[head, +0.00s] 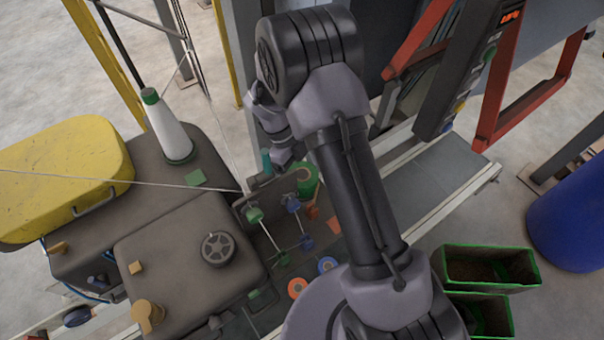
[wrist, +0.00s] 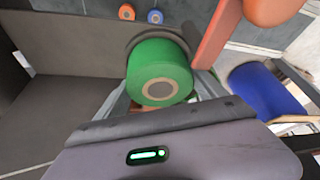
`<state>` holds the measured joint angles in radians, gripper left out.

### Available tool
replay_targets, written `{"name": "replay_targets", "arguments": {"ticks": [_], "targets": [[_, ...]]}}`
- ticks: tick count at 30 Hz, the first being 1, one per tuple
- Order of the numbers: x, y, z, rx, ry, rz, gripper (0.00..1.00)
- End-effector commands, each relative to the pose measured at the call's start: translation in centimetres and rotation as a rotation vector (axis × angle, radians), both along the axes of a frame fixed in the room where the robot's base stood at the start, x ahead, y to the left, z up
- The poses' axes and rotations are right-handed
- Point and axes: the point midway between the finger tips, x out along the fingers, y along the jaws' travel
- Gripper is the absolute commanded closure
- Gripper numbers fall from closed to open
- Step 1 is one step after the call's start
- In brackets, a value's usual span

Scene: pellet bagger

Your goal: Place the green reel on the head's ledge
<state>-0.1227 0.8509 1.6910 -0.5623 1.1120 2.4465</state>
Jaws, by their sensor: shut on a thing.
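My gripper (wrist: 160,95) is shut on the green reel (wrist: 158,72), with one finger on each side of it. The reel has a pale core with a grey centre facing the wrist camera. In the head view the reel (head: 310,182) shows partly behind my arm, right of the machine's brown-grey head (head: 180,245). In the wrist view a dark round part shows behind the reel, and a broad brown-grey surface (wrist: 75,45) lies to its left. I cannot tell which part is the ledge, or whether the reel touches anything.
A thread cone (head: 167,128) and a yellow cover (head: 65,180) stand left, with white threads running to the machine. Orange (head: 297,288) and blue (head: 327,265) round parts lie below the reel. Green-rimmed bins (head: 490,268), a blue drum (head: 570,225) and a red frame (head: 490,110) are right.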

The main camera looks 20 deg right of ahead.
Motion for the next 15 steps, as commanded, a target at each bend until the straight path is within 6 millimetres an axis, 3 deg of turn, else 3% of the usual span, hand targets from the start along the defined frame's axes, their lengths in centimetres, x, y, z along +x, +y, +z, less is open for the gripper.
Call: {"name": "replay_targets", "arguments": {"ticks": [3, 4, 5, 15], "targets": [[0.01, -0.01, -0.39, 0.0, 0.0, 0.0, 0.7], [0.0, 0.0, -0.32, 0.0, 0.0, 0.0, 0.16], [0.0, 0.0, -0.27, 0.0, 0.0, 0.0, 0.1], [0.0, 0.0, 0.3, 0.0, 0.0, 0.0, 0.1]]}}
